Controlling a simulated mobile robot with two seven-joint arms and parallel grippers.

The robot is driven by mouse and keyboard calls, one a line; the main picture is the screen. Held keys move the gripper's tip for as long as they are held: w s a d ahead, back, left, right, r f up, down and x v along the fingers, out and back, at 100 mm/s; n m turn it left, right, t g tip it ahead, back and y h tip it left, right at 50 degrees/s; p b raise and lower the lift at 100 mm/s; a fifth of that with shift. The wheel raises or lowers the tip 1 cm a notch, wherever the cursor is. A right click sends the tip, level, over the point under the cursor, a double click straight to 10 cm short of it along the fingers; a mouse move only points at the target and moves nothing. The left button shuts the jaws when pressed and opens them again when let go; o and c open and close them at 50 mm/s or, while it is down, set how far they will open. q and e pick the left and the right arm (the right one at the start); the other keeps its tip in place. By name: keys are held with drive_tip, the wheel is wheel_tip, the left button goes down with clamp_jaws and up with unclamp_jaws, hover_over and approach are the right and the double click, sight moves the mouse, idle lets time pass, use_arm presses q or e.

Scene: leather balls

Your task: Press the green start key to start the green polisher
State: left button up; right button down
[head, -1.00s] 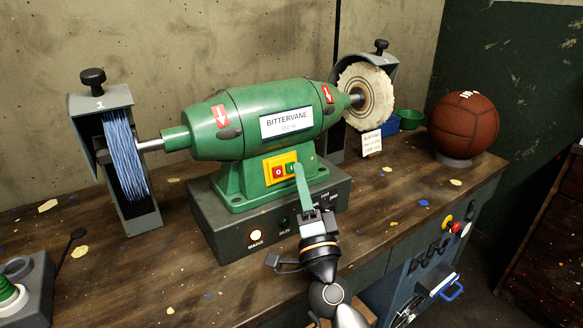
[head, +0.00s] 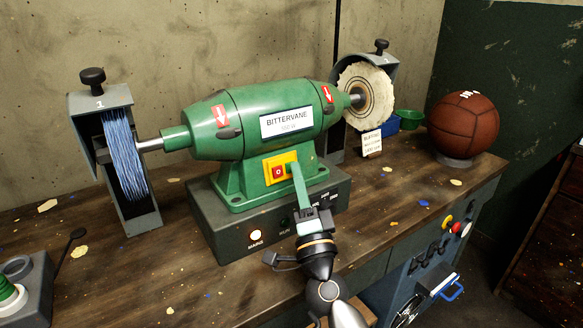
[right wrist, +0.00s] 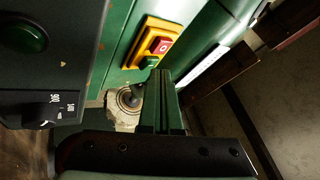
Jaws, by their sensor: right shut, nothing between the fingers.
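The green polisher (head: 265,120) stands on a dark grey base (head: 225,235). Its yellow switch plate (head: 270,162) carries a red stop key (head: 278,171). The green start key is hidden behind my fingertips in the head view. In the right wrist view the green start key (right wrist: 148,62) shows below the red key (right wrist: 162,45). My right gripper (head: 296,168) is shut and empty, its tips right at the green key; I cannot tell whether they touch it. The mains lamp (head: 255,234) glows; the run lamp (head: 284,225) looks dark. My left gripper is out of view.
A blue wheel (head: 125,155) is at the left end and a white buffing wheel (head: 365,97) at the right. A brown leather ball (head: 463,123) sits on a ring at the back right. A small card (head: 372,143) stands near it.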

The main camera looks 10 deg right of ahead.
drive_tip(key=shift+w+a+f, duration=0.1)
drive_tip(key=shift+w+a, duration=0.05)
drive_tip(key=shift+w, duration=0.25)
idle(0.5)
drive_tip(key=shift+s, duration=0.1)
drive_tip(key=shift+s+d+r+p, duration=0.1)
drive_tip(key=shift+s+d+p, duration=0.05)
drive_tip(key=shift+s+p, duration=0.15)
drive_tip(key=shift+s+d+r+p, duration=0.1)
drive_tip(key=shift+s+p, duration=0.05)
drive_tip(key=shift+s, duration=0.25)
drive_tip(key=s+p, duration=0.1)
drive_tip(key=s+d, duration=0.1)
drive_tip(key=s, duration=0.1)
drive_tip(key=s+r+p, duration=0.1)
drive_tip(key=shift+s+d+p, duration=0.3)
drive_tip(key=shift+d, duration=0.05)
idle(0.7)
